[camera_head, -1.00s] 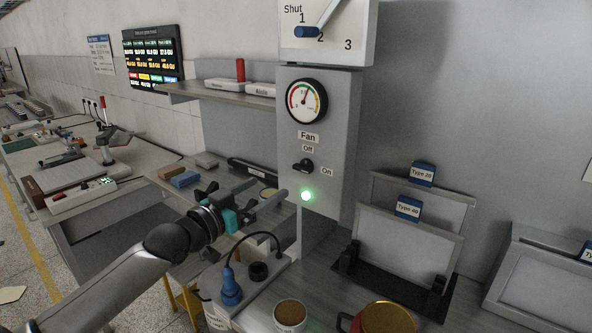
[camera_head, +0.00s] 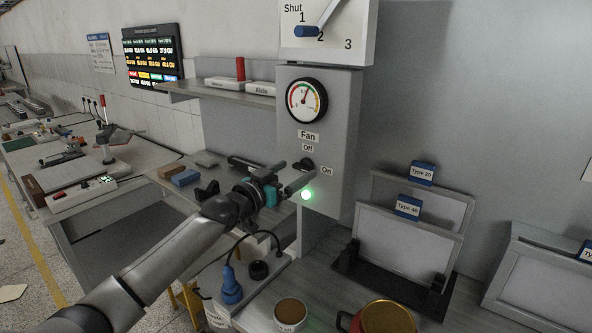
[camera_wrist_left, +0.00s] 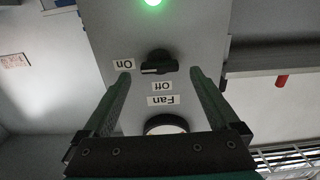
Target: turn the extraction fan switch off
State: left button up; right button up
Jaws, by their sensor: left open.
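The fan switch (camera_head: 306,163) is a black rotary knob on the grey control box (camera_head: 340,120), between the "Off" label (camera_head: 308,147) above and the "On" label (camera_head: 327,170) to its right. In the left wrist view, upside down, the knob (camera_wrist_left: 158,63) has its marked pointer towards "On". A green lamp (camera_head: 306,195) below it is lit. My left gripper (camera_head: 298,172) is open in front of the knob, partly covering it in the head view. In the wrist view its fingers lie either side of the knob; contact cannot be told. My right gripper is out of view.
A round gauge (camera_head: 306,101) and a lever box (camera_head: 326,30) are above the switch. A shelf (camera_head: 222,95) is to the left. Below are a blue plug (camera_head: 231,285), a cup (camera_head: 290,313) and a red pot (camera_head: 388,318). Framed panels (camera_head: 408,245) stand at right.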

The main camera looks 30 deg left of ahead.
pick_arm(q)
jog(key=shift+w, duration=0.85)
jog(key=c, duration=1.4)
